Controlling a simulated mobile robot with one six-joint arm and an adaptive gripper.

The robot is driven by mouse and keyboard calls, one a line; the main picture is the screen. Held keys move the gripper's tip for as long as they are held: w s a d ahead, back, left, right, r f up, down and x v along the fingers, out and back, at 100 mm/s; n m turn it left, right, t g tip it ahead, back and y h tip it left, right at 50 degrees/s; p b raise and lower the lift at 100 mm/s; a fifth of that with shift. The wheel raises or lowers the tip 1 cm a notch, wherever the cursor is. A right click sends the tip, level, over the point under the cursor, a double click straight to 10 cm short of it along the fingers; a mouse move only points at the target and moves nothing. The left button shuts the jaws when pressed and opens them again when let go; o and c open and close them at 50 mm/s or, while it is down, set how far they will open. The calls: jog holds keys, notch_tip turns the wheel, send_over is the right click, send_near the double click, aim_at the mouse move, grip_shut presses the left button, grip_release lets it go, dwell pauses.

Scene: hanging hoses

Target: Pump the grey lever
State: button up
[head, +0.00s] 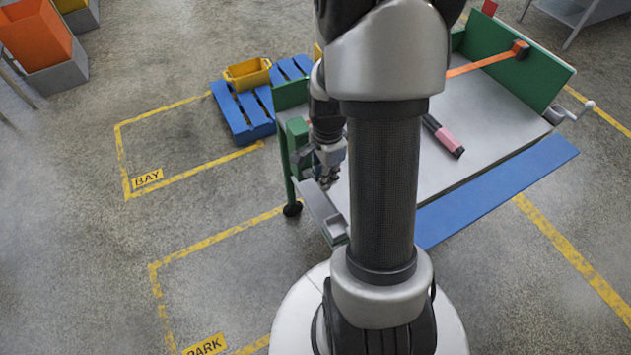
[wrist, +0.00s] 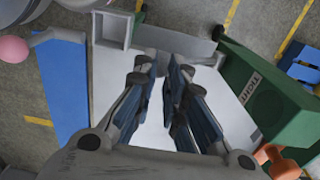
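A grey lever-like handle (head: 576,111) with a pale knob sticks out from the right end of the cart, by the green panel. In the wrist view my gripper (wrist: 167,68) points down over the grey surface. Its fingers are apart with a narrow gap and nothing visible between them. My arm hides the middle of the cart.
The cart's grey top (head: 490,125) holds a pink-and-dark tool (head: 445,136). An orange strap (head: 480,65) runs to the green panel (head: 525,70). A blue flap (head: 500,190) lines the front. A blue pallet (head: 243,112) with a yellow bin (head: 247,74) stands left.

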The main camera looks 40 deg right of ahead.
aim_at(328, 188)
jog(key=shift+f, duration=0.35)
jog(key=shift+f+b, duration=0.15)
jog(key=shift+b, duration=0.2)
jog(key=shift+s+a+f+b, duration=0.1)
jog(key=shift+s+f+b, duration=0.3)
jog(key=shift+f, duration=0.2)
jog(key=shift+s+a+f+b, duration=0.1)
jog(key=shift+s+f+b, duration=0.2)
jog(key=shift+f+b, duration=0.25)
jog(key=shift+f, duration=0.1)
jog(key=shift+s+a+f+b, duration=0.1)
jog(key=shift+s+f+b, duration=0.1)
jog(key=shift+f+b, duration=0.5)
jog(key=shift+s+f+b, duration=0.2)
jog(key=shift+f+b, duration=0.25)
jog(key=shift+f, duration=0.35)
jog(key=shift+f, duration=0.1)
